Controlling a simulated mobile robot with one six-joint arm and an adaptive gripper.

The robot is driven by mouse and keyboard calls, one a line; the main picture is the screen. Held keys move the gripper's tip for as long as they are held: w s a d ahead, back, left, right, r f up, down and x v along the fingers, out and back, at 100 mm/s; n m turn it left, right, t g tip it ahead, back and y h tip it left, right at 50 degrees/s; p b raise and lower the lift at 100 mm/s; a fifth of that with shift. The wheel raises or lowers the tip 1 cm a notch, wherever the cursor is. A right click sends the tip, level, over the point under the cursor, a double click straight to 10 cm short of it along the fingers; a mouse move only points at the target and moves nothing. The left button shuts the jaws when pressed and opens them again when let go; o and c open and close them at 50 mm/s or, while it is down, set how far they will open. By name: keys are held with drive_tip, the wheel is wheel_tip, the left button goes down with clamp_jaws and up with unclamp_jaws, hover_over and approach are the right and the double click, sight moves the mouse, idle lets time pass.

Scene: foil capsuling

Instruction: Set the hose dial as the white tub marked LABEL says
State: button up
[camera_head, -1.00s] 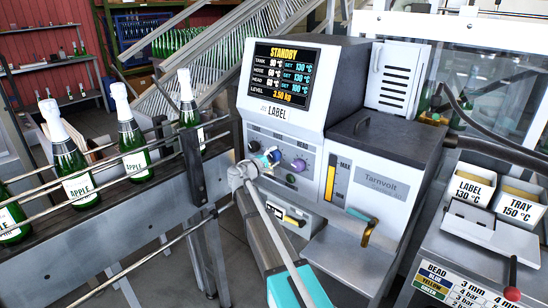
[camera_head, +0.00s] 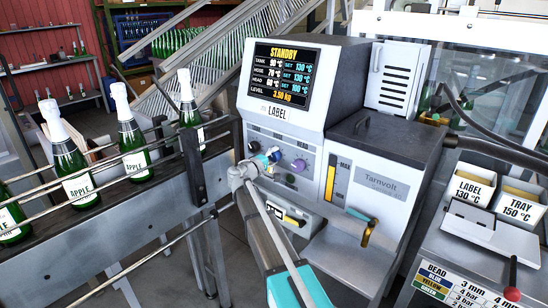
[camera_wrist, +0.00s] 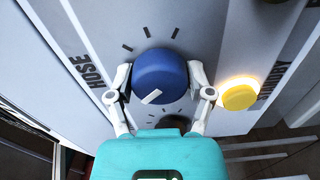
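The hose dial is a blue knob with a white pointer mark, seen in the wrist view (camera_wrist: 158,76) beside the word HOSE. The pointer lies toward the lower left in that view. My gripper (camera_wrist: 160,82) has one finger on each side of the dial, apparently touching it. In the head view my gripper (camera_head: 263,164) is at the machine's control panel and mostly hides the dial. The white tub marked LABEL (camera_head: 473,188) reads 130 °C. The screen (camera_head: 283,76) shows STANDBY, and its HOSE set value appears to read 130 °C.
A lit yellow button (camera_wrist: 240,94) is right of the dial. A second tub marked TRAY (camera_head: 519,207) reads 150 °C. Bottles (camera_head: 132,145) stand on the conveyor at left.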

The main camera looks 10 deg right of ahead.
drive_tip(key=o, duration=0.4)
drive_tip(key=shift+c, duration=0.2)
drive_tip(key=shift+a, duration=0.1)
drive_tip(key=v, duration=1.1)
drive_tip(key=shift+s+a, duration=0.25)
drive_tip(key=shift+a, duration=0.05)
